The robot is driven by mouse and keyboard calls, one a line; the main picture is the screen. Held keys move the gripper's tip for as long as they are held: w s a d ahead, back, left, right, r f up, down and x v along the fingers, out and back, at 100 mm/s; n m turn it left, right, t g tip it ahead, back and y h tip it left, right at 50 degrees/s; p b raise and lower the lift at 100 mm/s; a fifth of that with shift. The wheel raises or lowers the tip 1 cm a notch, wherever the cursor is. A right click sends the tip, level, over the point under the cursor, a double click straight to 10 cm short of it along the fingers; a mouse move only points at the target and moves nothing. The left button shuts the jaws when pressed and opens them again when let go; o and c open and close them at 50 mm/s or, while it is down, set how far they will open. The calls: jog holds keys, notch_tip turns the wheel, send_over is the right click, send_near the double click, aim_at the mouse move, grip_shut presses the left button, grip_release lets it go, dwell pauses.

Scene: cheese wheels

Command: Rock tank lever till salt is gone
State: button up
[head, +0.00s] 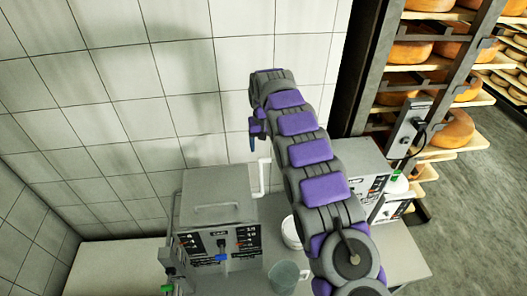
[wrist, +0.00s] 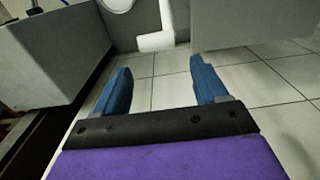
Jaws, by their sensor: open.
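A grey box-shaped tank or machine (head: 205,200) stands on the table at the lower middle of the head view, with a handle bar on its lid. Its front panel carries dials and a small blue lever-like part (head: 221,257). I cannot tell which part is the tank lever. No salt can be made out. My gripper (head: 252,142) is raised above and behind the tank, near the tiled wall. In the wrist view, its two blue fingers (wrist: 160,85) are apart with nothing between them. Grey box sides show beyond them at left and right, none touched.
A white pipe (head: 263,175) runs beside the tank. A second grey machine (head: 365,170) stands right of my arm. A white bucket (head: 291,233) and a grey-green cup (head: 284,277) stand on the table (head: 405,262). Shelves of cheese wheels (head: 408,52) fill the right.

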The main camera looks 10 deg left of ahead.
notch_tip(320, 180, up, 13)
jog(key=p, duration=0.6)
jog(key=shift+c, duration=0.2)
dwell(0.9)
